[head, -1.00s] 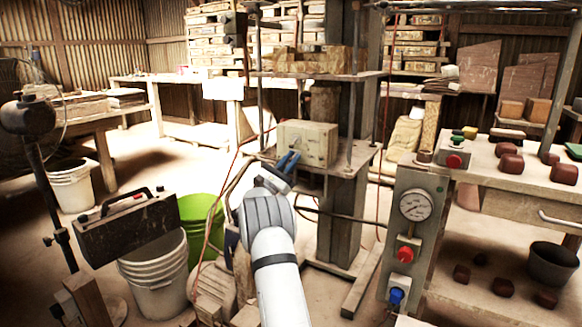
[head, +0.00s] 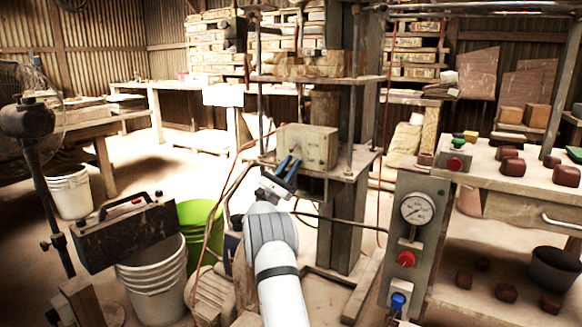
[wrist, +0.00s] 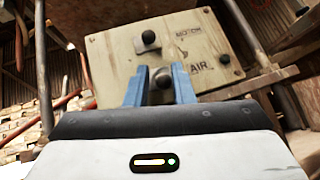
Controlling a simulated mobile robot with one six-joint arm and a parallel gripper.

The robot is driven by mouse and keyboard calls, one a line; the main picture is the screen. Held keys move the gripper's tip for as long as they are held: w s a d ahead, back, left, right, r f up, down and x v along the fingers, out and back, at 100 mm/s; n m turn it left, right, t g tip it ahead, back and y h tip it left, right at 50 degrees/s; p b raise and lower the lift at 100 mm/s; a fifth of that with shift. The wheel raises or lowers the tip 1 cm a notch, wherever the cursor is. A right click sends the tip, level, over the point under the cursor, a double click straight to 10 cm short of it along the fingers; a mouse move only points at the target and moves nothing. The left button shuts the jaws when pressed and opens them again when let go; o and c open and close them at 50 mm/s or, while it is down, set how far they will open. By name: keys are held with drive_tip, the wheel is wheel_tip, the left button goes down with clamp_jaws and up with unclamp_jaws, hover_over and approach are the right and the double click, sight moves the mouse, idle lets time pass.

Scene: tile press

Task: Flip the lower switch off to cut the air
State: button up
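The switch box (head: 318,145) is a dusty cream box on the press frame. In the wrist view its face (wrist: 112,62) carries the labels MOTOR and AIR. The upper switch (wrist: 149,38) is a dark knob beside MOTOR. The lower switch (wrist: 161,82) is a dark knob level with AIR. My gripper (head: 288,166) is in front of the box with its blue fingers apart. In the wrist view the fingers (wrist: 160,68) stand on either side of the lower switch, tips towards the panel. I cannot tell whether they touch it.
Press posts and plates surround the box, and a red cable (head: 246,146) hangs at its left. A post with a gauge (head: 417,209) and buttons stands at the right, beside a bench with reddish blocks (head: 512,166). Buckets (head: 150,275) stand lower left.

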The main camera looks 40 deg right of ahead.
drive_tip(key=shift+a+f, duration=0.1)
drive_tip(key=p+v, duration=0.2)
drive_tip(key=v, duration=0.5)
drive_tip(key=shift+a+f, duration=0.2)
drive_tip(key=shift+f, duration=0.05)
drive_tip(key=s+a+r+m+g+y+p, duration=0.25)
drive_tip(key=s+r+y+p, duration=0.25)
drive_tip(key=s+r+p, duration=0.3)
drive_tip(key=s+a+r+m+g+y+p, duration=0.1)
drive_tip(key=s+a+r+m+y+p, duration=0.2)
drive_tip(key=s+r+y+p, duration=0.5)
drive_tip(key=s+a+r+m+t+y+p, duration=0.2)
drive_tip(key=s+a+r+y+p, duration=0.2)
drive_tip(key=a, duration=0.6)
drive_tip(key=s+a+r+m+t+y+p, duration=0.2)
drive_tip(key=s+a+r+m+y+p, duration=0.1)
drive_tip(key=s+a+p, duration=0.5)
drive_tip(key=s+a+r+m+t+y+p, duration=0.2)
drive_tip(key=s+a+r+y+p, duration=0.3)
drive_tip(key=s+a, duration=0.5)
drive_tip(key=a+m+y+p, duration=0.1)
drive_tip(key=a+y, duration=0.1)
drive_tip(key=a, duration=0.1)
drive_tip(key=shift+s+a+y, duration=0.3)
drive_tip(key=shift+a, duration=0.05)
drive_tip(key=shift+o, duration=0.2)
